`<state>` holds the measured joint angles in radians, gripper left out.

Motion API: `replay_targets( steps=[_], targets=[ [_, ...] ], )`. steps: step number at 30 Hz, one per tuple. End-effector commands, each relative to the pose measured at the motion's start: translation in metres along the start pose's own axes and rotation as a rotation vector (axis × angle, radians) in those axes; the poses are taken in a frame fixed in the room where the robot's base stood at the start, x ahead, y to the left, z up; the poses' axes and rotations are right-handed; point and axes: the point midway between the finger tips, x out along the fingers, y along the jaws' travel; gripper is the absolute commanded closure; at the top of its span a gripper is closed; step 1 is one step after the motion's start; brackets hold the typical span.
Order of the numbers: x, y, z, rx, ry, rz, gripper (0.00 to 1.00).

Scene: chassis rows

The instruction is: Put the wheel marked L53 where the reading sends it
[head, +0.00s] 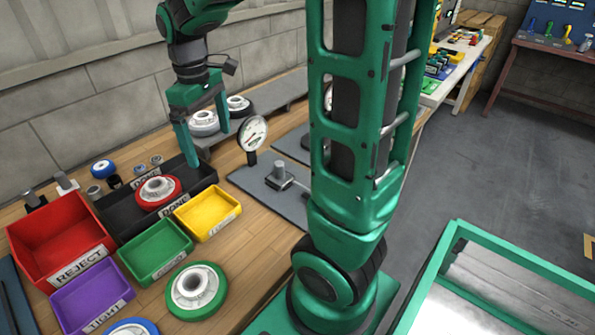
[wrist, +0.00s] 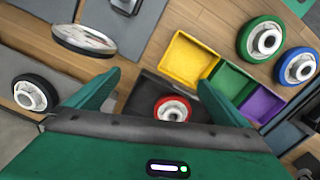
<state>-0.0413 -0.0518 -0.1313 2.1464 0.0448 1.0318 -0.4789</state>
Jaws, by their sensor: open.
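No L53 mark is legible on any wheel. A red-rimmed wheel (head: 157,190) lies flat in the black tray marked DONE (head: 205,172); it also shows in the wrist view (wrist: 172,109). Two dark-rimmed wheels, a nearer one (head: 203,122) and a farther one (head: 238,104), sit on a grey rail behind my gripper. A green-rimmed wheel (head: 196,288) and a partly cut-off blue one (head: 132,328) lie at the bench front. My gripper (head: 208,146) is open and empty, above the back right of the tray. A dial gauge (head: 252,133) stands to its right, its reading too small to tell.
Bins stand at the front left: red REJECT (head: 50,243), purple TIGHT (head: 72,302), green (head: 160,258) and yellow (head: 206,214). A grey plate with a post (head: 280,177) lies below the gauge. A small blue wheel (head: 103,169) and metal parts lie behind the tray.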

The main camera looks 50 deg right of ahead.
Motion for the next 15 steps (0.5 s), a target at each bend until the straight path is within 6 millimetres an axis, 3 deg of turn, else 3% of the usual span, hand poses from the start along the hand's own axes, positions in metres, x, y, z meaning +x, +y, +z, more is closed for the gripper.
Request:
replay_targets(
  steps=[1,3,9,15],
  targets=[
    [-0.003,0.004,0.029,0.096,0.004,0.0,0.0],
    [-0.003,0.007,0.066,0.23,0.002,-0.002,0.0],
    [0.007,-0.003,0.162,0.591,-0.002,-0.013,0.0],
    [0.023,-0.019,0.22,0.833,-0.005,-0.024,0.0]
  ],
)
